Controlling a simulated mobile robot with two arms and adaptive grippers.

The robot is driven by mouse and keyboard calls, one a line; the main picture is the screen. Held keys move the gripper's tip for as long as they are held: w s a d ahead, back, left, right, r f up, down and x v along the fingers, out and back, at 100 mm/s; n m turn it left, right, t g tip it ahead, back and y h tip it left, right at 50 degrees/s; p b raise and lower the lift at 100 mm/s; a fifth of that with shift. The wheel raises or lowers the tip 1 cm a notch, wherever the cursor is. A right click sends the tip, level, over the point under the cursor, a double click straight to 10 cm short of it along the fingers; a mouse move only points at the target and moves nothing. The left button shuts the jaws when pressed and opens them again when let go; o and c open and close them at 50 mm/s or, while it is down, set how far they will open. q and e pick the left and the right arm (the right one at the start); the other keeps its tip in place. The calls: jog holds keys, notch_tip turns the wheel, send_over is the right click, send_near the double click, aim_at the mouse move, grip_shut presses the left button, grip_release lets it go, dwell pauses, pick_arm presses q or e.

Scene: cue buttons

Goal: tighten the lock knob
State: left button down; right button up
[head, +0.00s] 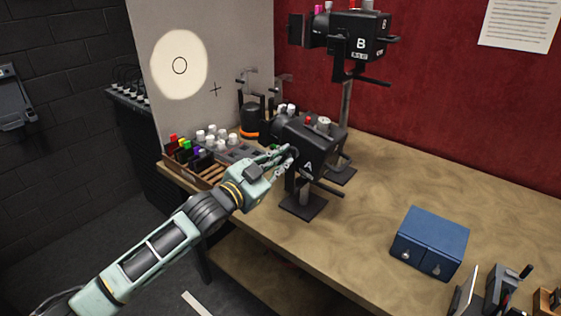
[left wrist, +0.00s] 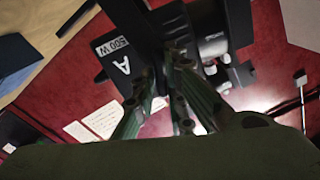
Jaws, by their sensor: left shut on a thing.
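A black lamp head marked A (head: 312,143) sits on a short stand on the workbench. Its side with the labels A and 500 W (left wrist: 118,54) shows in the left wrist view. My left gripper (head: 285,156) reaches the lamp's left side, with its fingers closed at the low side of the housing. In the left wrist view the fingers (left wrist: 165,75) meet at the lamp beside its bracket. They are shut on the lock knob, which is mostly hidden by them. My right gripper is not in view.
A second lamp marked B (head: 352,40) stands higher behind on a pole. A wooden tray (head: 205,178) of coloured and white pieces lies left of lamp A. A blue box (head: 432,240) stands on the right. The bench (head: 375,205) between is clear.

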pick_arm(q)
jog(key=m+p, duration=0.1)
jog(key=m, duration=1.1)
jog(key=shift+p, duration=0.4)
jog(key=shift+m, duration=0.4)
jog(key=c, duration=1.9)
grip_release()
jog(key=shift+c, duration=0.2)
jog(key=shift+o, duration=0.5)
jog(key=shift+s+d+f, duration=0.1)
jog(key=shift+f, duration=0.1)
jog(key=v, duration=1.2)
